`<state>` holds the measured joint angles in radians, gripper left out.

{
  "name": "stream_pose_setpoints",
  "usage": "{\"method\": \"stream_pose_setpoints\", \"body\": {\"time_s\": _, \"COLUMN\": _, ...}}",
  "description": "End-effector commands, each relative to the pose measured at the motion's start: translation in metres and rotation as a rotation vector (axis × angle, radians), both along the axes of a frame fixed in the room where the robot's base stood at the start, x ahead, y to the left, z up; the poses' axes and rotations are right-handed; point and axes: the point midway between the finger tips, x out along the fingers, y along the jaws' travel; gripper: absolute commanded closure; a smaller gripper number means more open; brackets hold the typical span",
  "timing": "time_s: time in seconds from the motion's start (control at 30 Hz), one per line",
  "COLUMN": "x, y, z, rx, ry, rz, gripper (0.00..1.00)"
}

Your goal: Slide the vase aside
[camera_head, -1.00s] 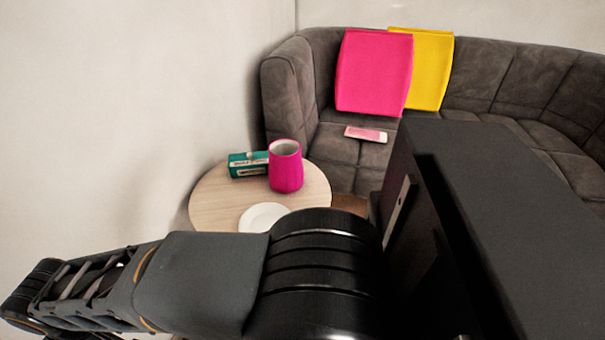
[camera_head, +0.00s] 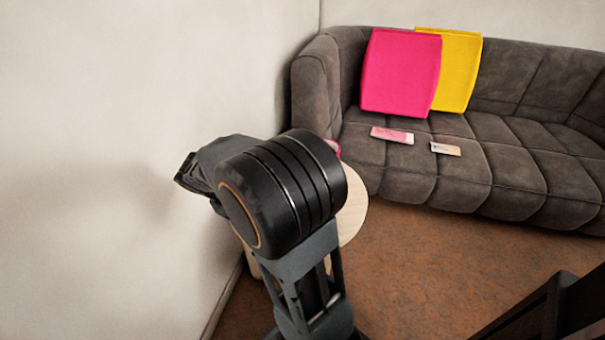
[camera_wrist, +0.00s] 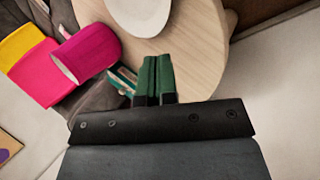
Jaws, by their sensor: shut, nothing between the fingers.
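The vase (camera_wrist: 90,54) is magenta with a pale inside. It stands on the round wooden table (camera_wrist: 200,40) and appears tilted in the wrist view because the camera is turned. My gripper (camera_wrist: 155,60) is shut and empty, its dark green fingers pointing over the table. In the wrist picture the fingers are beside the vase with a gap between; the real distance is hard to tell. In the head view my arm hides nearly all of the vase; only a pink sliver (camera_head: 334,148) shows past it. The fingers cannot be made out there.
A white plate (camera_wrist: 140,14) lies on the table. A teal box (camera_wrist: 123,78) is beside the vase, partly behind my fingers. A grey sofa (camera_head: 450,185) with pink (camera_head: 400,75) and yellow (camera_head: 458,70) cushions stands behind. A wall (camera_head: 120,100) is close on the left.

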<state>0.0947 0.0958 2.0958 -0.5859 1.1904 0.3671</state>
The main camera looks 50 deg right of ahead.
Motion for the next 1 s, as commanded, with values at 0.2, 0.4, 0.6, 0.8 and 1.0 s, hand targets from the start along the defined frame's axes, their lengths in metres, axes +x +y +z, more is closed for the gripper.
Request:
{"method": "stream_pose_setpoints", "body": {"time_s": 0.2, "x": 0.052, "y": -0.084, "z": -0.032, "rx": -0.391, "ry": 0.16, "rz": -0.096, "gripper": 1.0}}
{"method": "stream_pose_setpoints", "body": {"time_s": 0.4, "x": 0.087, "y": -0.137, "z": -0.063, "rx": -0.704, "ry": 0.205, "rz": -0.114, "gripper": 1.0}}
{"method": "stream_pose_setpoints", "body": {"time_s": 0.6, "x": 0.107, "y": -0.164, "z": -0.088, "rx": -0.906, "ry": 0.198, "rz": -0.098, "gripper": 1.0}}
{"method": "stream_pose_setpoints", "body": {"time_s": 0.8, "x": 0.113, "y": -0.177, "z": -0.101, "rx": -0.993, "ry": 0.186, "rz": -0.086, "gripper": 1.0}}
{"method": "stream_pose_setpoints", "body": {"time_s": 1.0, "x": 0.105, "y": -0.201, "z": -0.103, "rx": -1.007, "ry": 0.184, "rz": -0.084, "gripper": 1.0}}
